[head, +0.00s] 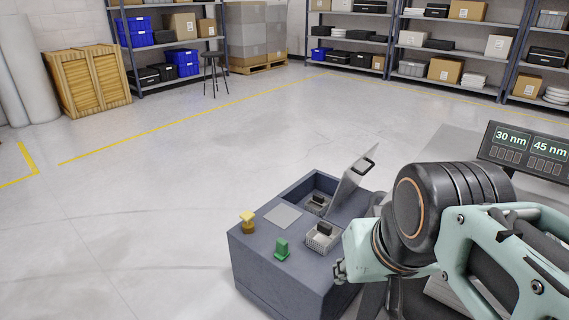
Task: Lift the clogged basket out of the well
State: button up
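A dark blue-grey cabinet (262,262) stands low in front of me. Its well (309,190) is open at the back, with a grey lid (352,181) with a dark handle tilted up at its right. A small basket with a dark block-like handle (318,200) sits inside the well. A second, light mesh basket (322,241) with a dark handle sits on the cabinet top near the front right. I cannot tell from the mesh which is clogged. My gripper (340,271) is at the cabinet's front right edge, below the second basket. My wrist partly hides it, and its fingers are unclear.
The cabinet top carries a yellow knob (248,222), a green fitting (282,249) and a flat grey plate (283,216). A display panel (528,147) reads 30 nm and 45 nm at right. The floor (170,210) left of the cabinet is clear. Shelves stand far back.

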aim_at(318, 205)
jog(key=i+j+u, duration=0.15)
jog(key=j, duration=0.2)
jog(key=j+u, duration=0.1)
jog(key=j, duration=0.25)
jog(key=i+j+u, duration=0.25)
jog(key=j, duration=0.35)
jog(key=i+j+u, duration=0.6)
jog(key=i, duration=0.15)
jog(key=i+j+u, duration=0.1)
jog(key=i+u, duration=0.15)
jog(key=i, duration=0.85)
jog(key=i+z, duration=2.5)
jog(key=i, duration=0.25)
jog(key=i+z, duration=0.4)
jog(key=i+j+z, duration=0.15)
jog(key=i+z, duration=0.3)
jog(key=i, duration=0.05)
